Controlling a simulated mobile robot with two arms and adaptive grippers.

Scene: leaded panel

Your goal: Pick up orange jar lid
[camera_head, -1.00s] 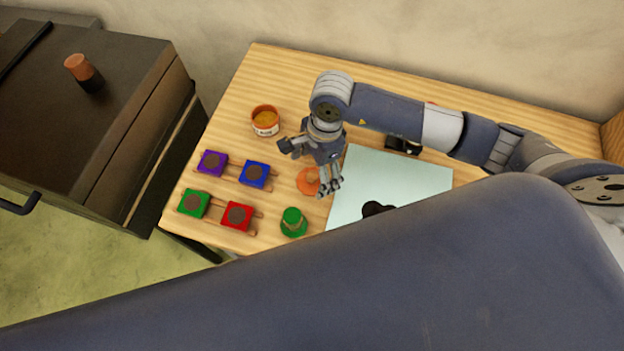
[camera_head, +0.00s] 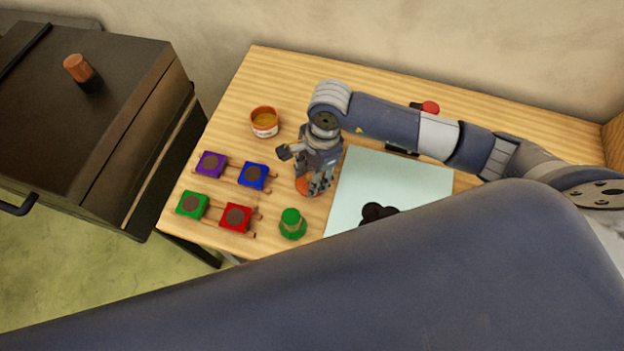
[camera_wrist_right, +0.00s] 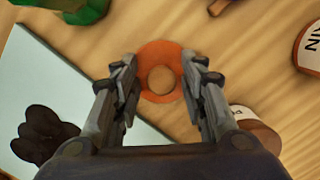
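The orange jar lid (camera_head: 302,187) lies flat on the wooden table, left of the pale panel, partly hidden by my right gripper in the head view. In the right wrist view the lid (camera_wrist_right: 160,55) is a flat orange disc with a lighter round centre. My right gripper (camera_head: 320,189) is over it, fingers pointing down. In the wrist view its open fingers (camera_wrist_right: 160,72) stand on either side of the lid, with nothing held. Whether the fingertips touch the lid or table I cannot tell. My left gripper is not in view.
Purple, blue, green and red blocks (camera_head: 237,217) sit left of the lid. A green round object (camera_head: 292,224) stands close in front. An open orange jar (camera_head: 264,123) is behind left. The pale panel (camera_head: 418,180) with a dark shape (camera_head: 377,212) lies right.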

